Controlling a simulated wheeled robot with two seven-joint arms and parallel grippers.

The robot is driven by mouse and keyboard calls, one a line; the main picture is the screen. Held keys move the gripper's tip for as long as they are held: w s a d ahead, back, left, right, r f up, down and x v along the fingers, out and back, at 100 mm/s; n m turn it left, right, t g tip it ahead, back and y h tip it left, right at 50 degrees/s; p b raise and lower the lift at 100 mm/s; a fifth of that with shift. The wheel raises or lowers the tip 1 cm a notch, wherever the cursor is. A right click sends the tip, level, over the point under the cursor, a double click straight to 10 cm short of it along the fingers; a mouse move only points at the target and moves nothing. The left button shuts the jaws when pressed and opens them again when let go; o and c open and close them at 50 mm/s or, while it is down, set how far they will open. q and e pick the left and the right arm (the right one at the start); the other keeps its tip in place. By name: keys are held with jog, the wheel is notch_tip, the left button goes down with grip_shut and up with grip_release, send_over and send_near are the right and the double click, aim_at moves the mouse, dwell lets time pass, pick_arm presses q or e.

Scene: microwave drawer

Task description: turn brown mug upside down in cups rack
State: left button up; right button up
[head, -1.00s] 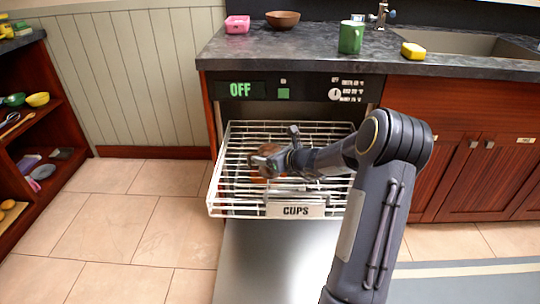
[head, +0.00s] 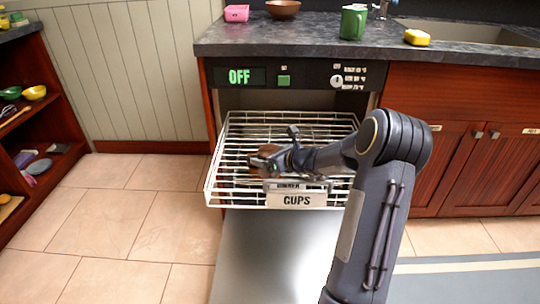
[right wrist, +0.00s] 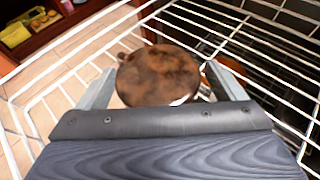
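The brown mug (head: 263,162) is inside the white wire cups rack (head: 212,188), near its middle. In the right wrist view a round, mottled brown face of the mug (right wrist: 158,75) points at the camera, apparently its base, so it looks upside down. My right gripper (head: 272,160) reaches into the rack at the mug. Its fingers (right wrist: 160,75) stand wide on both sides of the mug, with a narrow gap visible at the right side. The mug's lower part and its contact with the wires are hidden. My left gripper is not in view.
The rack is pulled out, with a CUPS label (head: 297,200) in front. The open metal door (head: 265,255) lies below it. Floor at left is clear.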

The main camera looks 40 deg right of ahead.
jog(key=p+v, duration=0.2)
jog(key=v, duration=0.4)
jog(key=shift+s+r, duration=0.25)
jog(key=shift+s, duration=0.05)
jog(key=shift+s+r, duration=0.1)
jog(key=shift+s, duration=0.4)
